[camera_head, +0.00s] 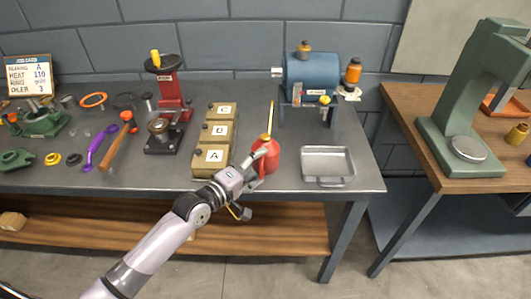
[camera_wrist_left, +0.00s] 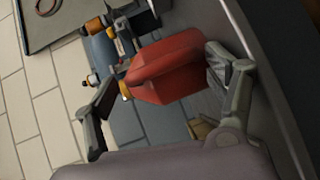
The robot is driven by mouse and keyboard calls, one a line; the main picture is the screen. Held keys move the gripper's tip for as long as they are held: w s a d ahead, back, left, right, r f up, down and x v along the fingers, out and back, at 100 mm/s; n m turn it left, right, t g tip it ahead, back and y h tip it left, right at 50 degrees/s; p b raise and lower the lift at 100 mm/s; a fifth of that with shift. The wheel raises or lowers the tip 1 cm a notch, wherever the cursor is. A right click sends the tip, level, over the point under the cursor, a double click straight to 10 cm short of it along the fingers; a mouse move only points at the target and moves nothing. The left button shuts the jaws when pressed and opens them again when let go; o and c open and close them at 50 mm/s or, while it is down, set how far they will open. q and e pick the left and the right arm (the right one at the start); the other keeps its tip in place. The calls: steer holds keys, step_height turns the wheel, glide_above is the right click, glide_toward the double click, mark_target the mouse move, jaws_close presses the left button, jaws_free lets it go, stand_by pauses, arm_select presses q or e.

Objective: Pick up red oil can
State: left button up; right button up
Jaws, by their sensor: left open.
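The red oil can (camera_head: 269,157) stands on the grey workbench, with a thin yellow spout pointing up. My left gripper (camera_head: 257,164) is at the can's left side in the head view and covers part of its body. In the left wrist view the red can (camera_wrist_left: 168,68) appears between the two spread fingers, close to the right finger. The left gripper is open; I cannot tell whether a finger touches the can. My right gripper is not in view.
Boxes lettered A, B and C (camera_head: 214,157) stand just left of the can. A metal tray (camera_head: 327,179) lies to its right. A blue motor-like machine (camera_head: 311,77) stands behind. The workbench's front edge (camera_head: 300,193) is close to the can.

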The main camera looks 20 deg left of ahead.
arm_select(q)
steer(key=shift+s, duration=0.1)
steer(key=shift+c, duration=0.5)
steer(key=c, duration=0.9)
steer(key=shift+r, duration=0.2)
steer(key=shift+c, duration=0.7)
